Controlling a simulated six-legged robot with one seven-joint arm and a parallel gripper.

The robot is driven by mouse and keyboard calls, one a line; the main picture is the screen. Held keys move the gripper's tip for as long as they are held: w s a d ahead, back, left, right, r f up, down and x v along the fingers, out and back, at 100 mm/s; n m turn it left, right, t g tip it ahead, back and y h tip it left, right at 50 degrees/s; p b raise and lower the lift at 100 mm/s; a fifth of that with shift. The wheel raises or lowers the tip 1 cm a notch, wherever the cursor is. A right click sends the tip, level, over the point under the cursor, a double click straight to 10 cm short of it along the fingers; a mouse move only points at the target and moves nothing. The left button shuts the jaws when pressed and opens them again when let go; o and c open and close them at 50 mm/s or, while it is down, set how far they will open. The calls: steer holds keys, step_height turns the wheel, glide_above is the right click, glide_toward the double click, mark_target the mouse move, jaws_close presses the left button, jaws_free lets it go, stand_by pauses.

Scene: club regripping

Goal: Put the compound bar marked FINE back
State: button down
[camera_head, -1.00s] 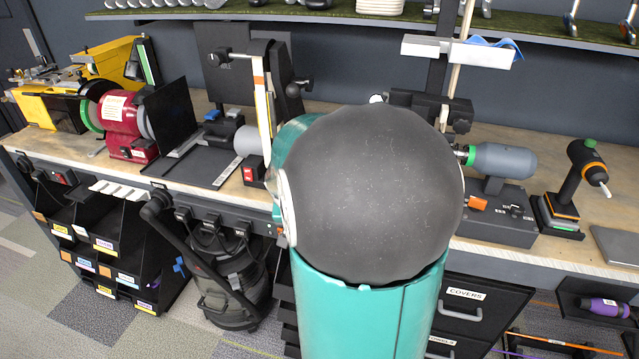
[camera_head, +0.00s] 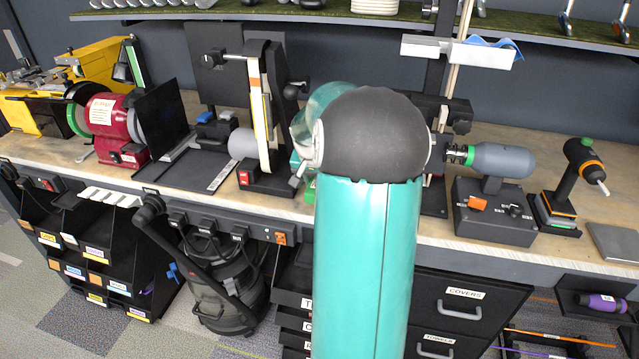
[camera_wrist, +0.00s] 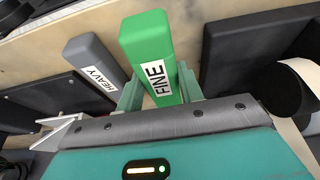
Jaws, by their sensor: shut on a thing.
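The green bar marked FINE (camera_wrist: 150,42) is between the jaws of my gripper (camera_wrist: 159,88) in the wrist view, its label facing the camera. My gripper is shut on it. A grey bar marked HEAVY (camera_wrist: 90,52) is just left of the green bar, apart from it and outside the jaws. The ends of both bars nearer my gripper are hidden by the gripper or cut by its edge.
Pale wooden bench top (camera_wrist: 215,12) lies beyond the bars. A black block (camera_wrist: 250,50) is close on their right. In the head view, a red grinder (camera_head: 113,125) and a belt sander (camera_head: 262,110) stand left of my arm, a grey-green motor unit (camera_head: 500,160) right.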

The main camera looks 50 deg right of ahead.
steer(key=d, duration=0.1)
steer(key=w+d, duration=0.1)
steer(key=shift+w+d, duration=0.1)
steer(key=shift+d, duration=0.25)
steer(key=shift+d+f, duration=0.2)
steer(key=shift+f, duration=0.05)
step_height(320, 180, down, 3)
steer(key=shift+r, duration=0.1)
steer(key=c, duration=0.9)
jaws_free()
steer(key=v, duration=1.2)
steer(key=shift+a, duration=0.15)
